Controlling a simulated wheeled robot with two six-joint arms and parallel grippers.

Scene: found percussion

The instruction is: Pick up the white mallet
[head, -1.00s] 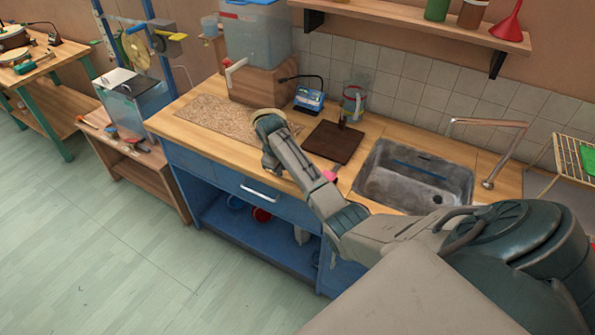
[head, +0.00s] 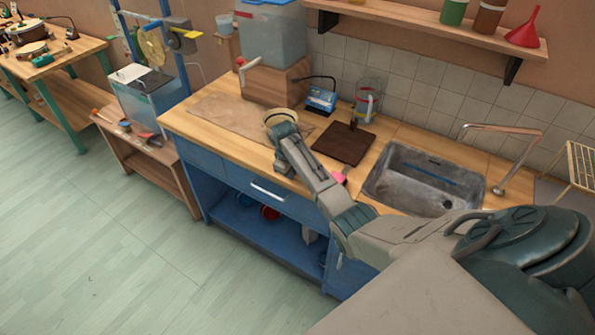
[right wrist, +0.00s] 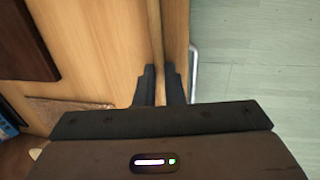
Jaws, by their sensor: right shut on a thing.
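In the right wrist view a thin pale wooden stick (right wrist: 155,40) runs between the dark fingers of my right gripper (right wrist: 159,88), which is shut on it. It looks like the handle of the white mallet and lies above the counter's front edge. It runs out of the top of that view, so I see no white head. In the head view my right arm reaches over the counter, and its own links hide the fingertips and most of what they hold. A small pink piece (head: 340,178) shows beside the forearm; I cannot tell what it belongs to. My left gripper is not in view.
A metal sink (head: 420,180) lies to the right. The floor in front is clear.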

